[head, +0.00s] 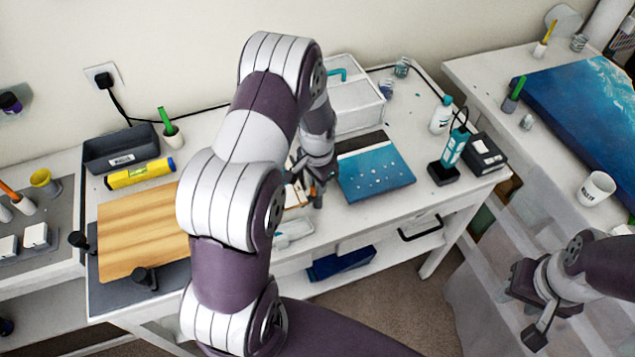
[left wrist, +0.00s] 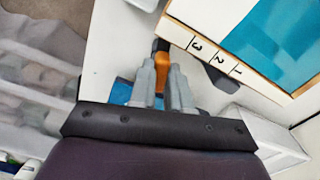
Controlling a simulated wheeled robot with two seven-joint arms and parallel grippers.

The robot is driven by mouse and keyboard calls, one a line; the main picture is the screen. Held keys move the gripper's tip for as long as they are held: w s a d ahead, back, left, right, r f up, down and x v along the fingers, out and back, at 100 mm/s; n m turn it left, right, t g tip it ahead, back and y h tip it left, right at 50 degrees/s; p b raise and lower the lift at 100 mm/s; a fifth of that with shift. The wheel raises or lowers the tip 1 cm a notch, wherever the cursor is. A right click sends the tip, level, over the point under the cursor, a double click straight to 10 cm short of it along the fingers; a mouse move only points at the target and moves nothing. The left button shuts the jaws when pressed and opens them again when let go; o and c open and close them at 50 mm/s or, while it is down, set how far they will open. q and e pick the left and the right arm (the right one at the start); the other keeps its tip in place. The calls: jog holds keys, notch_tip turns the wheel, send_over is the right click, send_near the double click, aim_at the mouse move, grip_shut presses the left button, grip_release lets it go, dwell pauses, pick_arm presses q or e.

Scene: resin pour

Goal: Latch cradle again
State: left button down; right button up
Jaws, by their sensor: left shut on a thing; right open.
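My left gripper (head: 316,192) is over the front part of the middle table, partly hidden behind my own left arm. In the left wrist view its fingers (left wrist: 162,88) are shut on an orange piece (left wrist: 162,72) with a dark end, which looks like a latch lever. Beside it is a wood-edged board (left wrist: 235,62) marked 1, 2 and 3, with a blue surface; it may be the cradle. Whether the latch is engaged cannot be told. My right gripper (head: 548,318) is open and empty at the lower right, apart from the tables.
A blue panel (head: 378,172) lies right of my left gripper. A wooden board (head: 140,230) with black clamps is at the left. A white box (head: 355,105), white bottle (head: 441,115) and teal device (head: 453,150) stand behind and right. A cup (head: 596,188) stands on the right table.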

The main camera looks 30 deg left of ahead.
pick_arm(q)
jog(key=shift+w+r+m, duration=0.1)
jog(key=shift+w+m, duration=0.05)
jog(key=shift+m, duration=1.45)
jog(key=c, duration=1.1)
grip_release()
jog(key=shift+r+b, duration=0.3)
jog(key=shift+r, duration=0.05)
notch_tip(320, 180, up, 12)
jog(key=shift+f+b, duration=0.1)
jog(key=shift+b, duration=1.15)
